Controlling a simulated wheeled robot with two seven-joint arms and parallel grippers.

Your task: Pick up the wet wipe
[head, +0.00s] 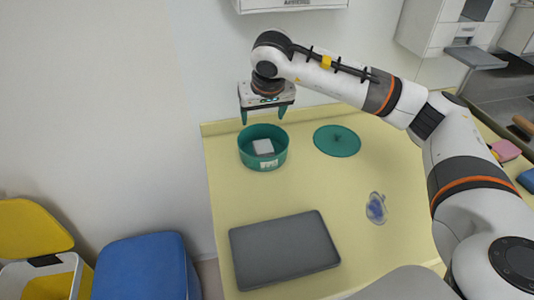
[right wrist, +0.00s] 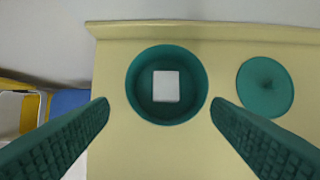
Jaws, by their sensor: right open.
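The wet wipe (head: 263,147) is a small white square lying inside a round green tub (head: 262,163) near the back left of the yellow counter. In the right wrist view the wipe (right wrist: 166,86) shows near the middle of the tub (right wrist: 133,98). My right gripper (head: 264,119) is open and empty above the tub, pointing down. Its green fingers (right wrist: 160,104) stand to either side of the tub in the right wrist view, apart from the wipe. My left gripper is not in view.
A green round lid (head: 337,141) lies right of the tub. A dark grey flat case (head: 284,250) lies at the counter's front. A clear and blue mask-like item (head: 376,208) lies to the right. The wall is close behind. The counter's (head: 300,190) middle is clear.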

